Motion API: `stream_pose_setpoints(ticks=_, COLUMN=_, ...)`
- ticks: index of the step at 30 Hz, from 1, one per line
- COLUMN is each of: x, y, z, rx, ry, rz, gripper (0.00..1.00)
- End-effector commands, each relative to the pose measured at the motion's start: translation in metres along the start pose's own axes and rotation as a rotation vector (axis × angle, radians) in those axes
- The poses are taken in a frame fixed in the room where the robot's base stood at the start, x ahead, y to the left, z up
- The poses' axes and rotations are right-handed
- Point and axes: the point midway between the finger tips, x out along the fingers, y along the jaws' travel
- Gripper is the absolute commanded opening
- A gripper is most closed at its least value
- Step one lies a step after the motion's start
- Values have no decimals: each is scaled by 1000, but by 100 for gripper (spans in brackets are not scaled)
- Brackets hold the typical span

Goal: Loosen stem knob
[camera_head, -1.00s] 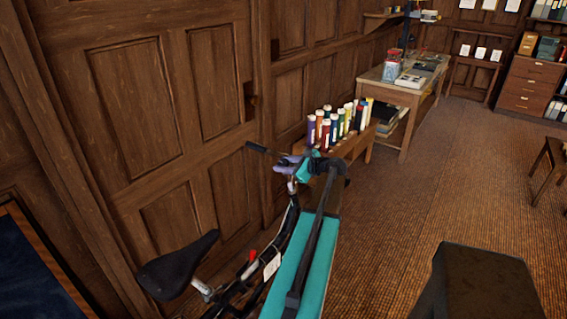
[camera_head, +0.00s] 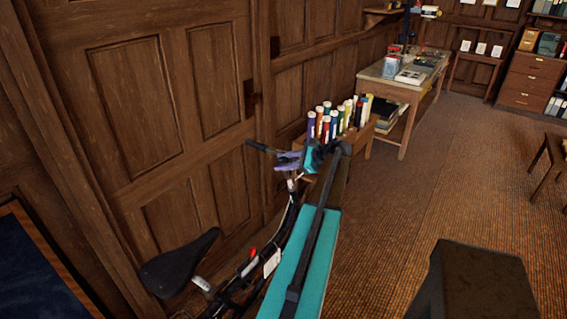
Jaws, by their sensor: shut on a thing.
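A dark folding bicycle stands against the panelled wall, with a black saddle (camera_head: 180,262), a handlebar (camera_head: 258,147) and a pale stem (camera_head: 291,184). My gripper (camera_head: 287,160), with purple fingers, is at the top of the stem beside the handlebar. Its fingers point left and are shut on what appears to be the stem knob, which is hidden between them. A red part (camera_head: 252,251) and a white tag (camera_head: 272,262) show lower on the frame.
Several coloured tubes (camera_head: 326,120) stand in a wooden box just behind my gripper. A work table (camera_head: 400,92) is further back. A dark stool-like block (camera_head: 480,280) is at the lower right. The carpet (camera_head: 400,210) between is open.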

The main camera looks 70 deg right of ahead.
Motion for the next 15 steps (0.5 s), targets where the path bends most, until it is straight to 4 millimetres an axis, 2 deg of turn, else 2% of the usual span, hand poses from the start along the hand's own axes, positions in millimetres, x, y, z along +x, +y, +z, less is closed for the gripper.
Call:
stream_pose_setpoints(ticks=4, x=1, y=0, z=2, rx=-2, ry=-5, rz=1, gripper=12)
stream_pose_setpoints(ticks=5, x=1, y=0, z=2, rx=-2, ry=-5, rz=0, gripper=39)
stream_pose_setpoints(ticks=7, x=1, y=0, z=2, rx=-1, ry=-4, rz=0, gripper=51)
stream_pose_setpoints(ticks=15, x=0, y=0, z=1, rx=0, ry=-2, rz=0, gripper=53)
